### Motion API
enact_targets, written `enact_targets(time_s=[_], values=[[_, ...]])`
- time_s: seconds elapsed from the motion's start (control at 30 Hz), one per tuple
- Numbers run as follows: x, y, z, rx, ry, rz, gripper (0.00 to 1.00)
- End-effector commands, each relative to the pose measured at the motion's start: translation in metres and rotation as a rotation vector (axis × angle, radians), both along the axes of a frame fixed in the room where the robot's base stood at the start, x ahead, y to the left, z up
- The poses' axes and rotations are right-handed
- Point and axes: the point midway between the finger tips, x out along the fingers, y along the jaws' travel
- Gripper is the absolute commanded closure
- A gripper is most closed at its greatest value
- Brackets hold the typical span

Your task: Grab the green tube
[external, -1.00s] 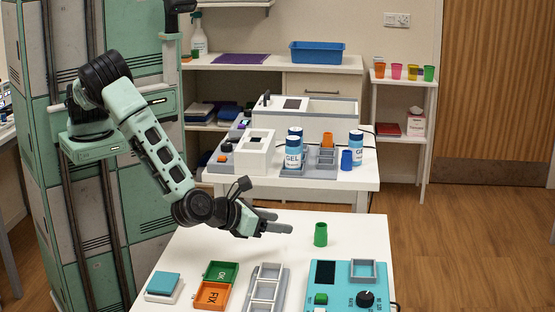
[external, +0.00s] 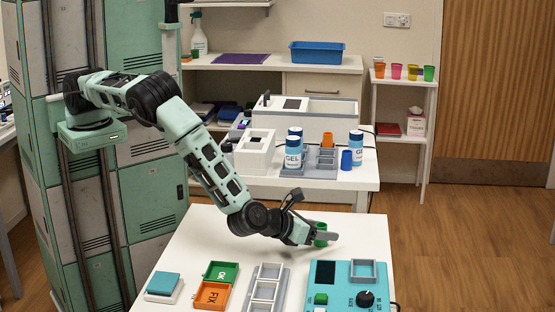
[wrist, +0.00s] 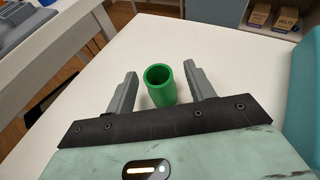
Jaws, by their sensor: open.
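The green tube (wrist: 161,92) stands upright on the white table, its open top facing up, in the wrist view. My gripper (wrist: 158,78) is open, with one grey finger on each side of the tube. A small gap shows on both sides, so the fingers look apart from it. In the external view the tube (external: 321,230) is partly hidden behind my gripper (external: 325,238), which reaches in from the left, low over the table.
The white table (external: 190,235) is clear around the tube. Nearer the front are a teal device (external: 376,285), a grey tray (external: 262,290), a green box (external: 222,270), an orange box (external: 211,295) and a teal block (external: 164,283). Another table with bottles (external: 293,155) stands behind.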

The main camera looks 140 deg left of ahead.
Motion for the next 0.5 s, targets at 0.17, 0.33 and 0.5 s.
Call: enact_targets(time_s=[0.17, 0.33, 0.5], values=[[0.0004, 0.0023, -0.001, 0.0, 0.0, 0.0, 0.46], [0.0004, 0.0021, -0.0009, 0.0, 0.0, 0.0, 0.71], [0.0003, 0.0019, -0.0007, 0.0, 0.0, 0.0, 0.94]])
